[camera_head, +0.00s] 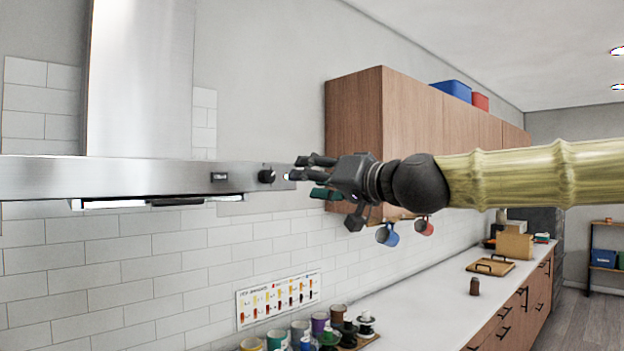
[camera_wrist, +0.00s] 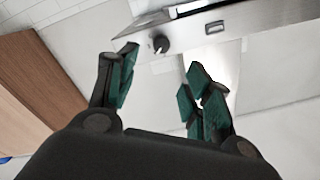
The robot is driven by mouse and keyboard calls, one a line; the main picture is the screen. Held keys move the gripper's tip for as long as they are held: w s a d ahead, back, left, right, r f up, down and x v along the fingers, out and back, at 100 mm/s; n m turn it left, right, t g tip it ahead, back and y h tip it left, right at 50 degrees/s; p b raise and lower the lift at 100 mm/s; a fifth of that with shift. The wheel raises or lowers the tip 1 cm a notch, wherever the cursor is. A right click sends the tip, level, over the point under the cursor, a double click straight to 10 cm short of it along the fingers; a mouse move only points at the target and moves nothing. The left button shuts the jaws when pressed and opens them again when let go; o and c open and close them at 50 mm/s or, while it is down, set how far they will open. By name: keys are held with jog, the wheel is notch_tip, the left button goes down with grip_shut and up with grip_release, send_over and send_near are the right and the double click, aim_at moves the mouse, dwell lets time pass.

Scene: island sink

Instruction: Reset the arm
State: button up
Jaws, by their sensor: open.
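My gripper (camera_head: 308,176) is at the end of my outstretched arm, in front of the right end of the steel range hood (camera_head: 130,178) in the head view. The hood has a round black knob (camera_head: 267,176) close to my fingertips. In the wrist view, my gripper (camera_wrist: 158,88) has its green-padded fingers apart with nothing between them. The knob (camera_wrist: 160,44) shows beyond the fingers there, on the hood's steel front (camera_wrist: 250,22). I cannot tell from these views how far the fingertips are from the knob.
Wooden wall cabinets (camera_head: 415,110) stand right behind my gripper. A blue mug (camera_head: 387,235) and a red mug (camera_head: 424,226) hang beneath them. Below is a white counter (camera_head: 430,305) with several cups, a wooden tray (camera_head: 490,266) and a small brown jar (camera_head: 474,286).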

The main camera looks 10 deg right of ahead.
jog(key=shift+f, duration=0.1)
